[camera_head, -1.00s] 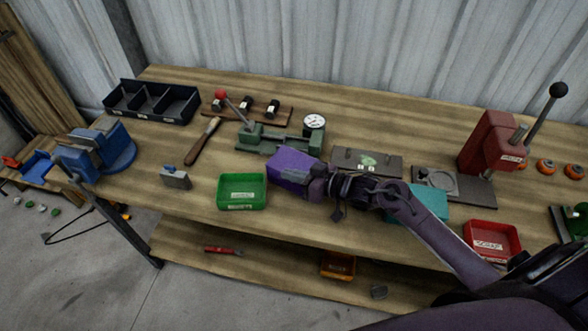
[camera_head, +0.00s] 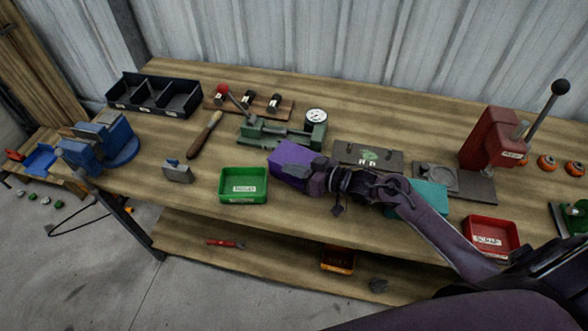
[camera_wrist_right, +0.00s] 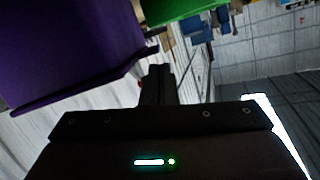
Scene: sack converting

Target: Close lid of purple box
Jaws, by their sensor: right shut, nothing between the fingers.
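The purple box (camera_head: 291,155) sits on the workbench, right of the green tray. Its top looks flat and closed from the head view, but my gripper hides its front right part. In the right wrist view the purple box (camera_wrist_right: 70,50) fills the upper left, close to the fingers. My right gripper (camera_head: 300,174) is at the box's front right edge, shut with nothing held. Its dark fingers (camera_wrist_right: 157,85) show together in the wrist view; whether they touch the box I cannot tell. My left gripper is not in view.
A green tray (camera_head: 243,199) stands just left of the box. A green fixture with a dial gauge (camera_head: 316,118) stands behind it. A teal block (camera_head: 430,197) lies beneath my right arm, and a red scrap tray (camera_head: 490,250) is farther right. Bare bench lies in front.

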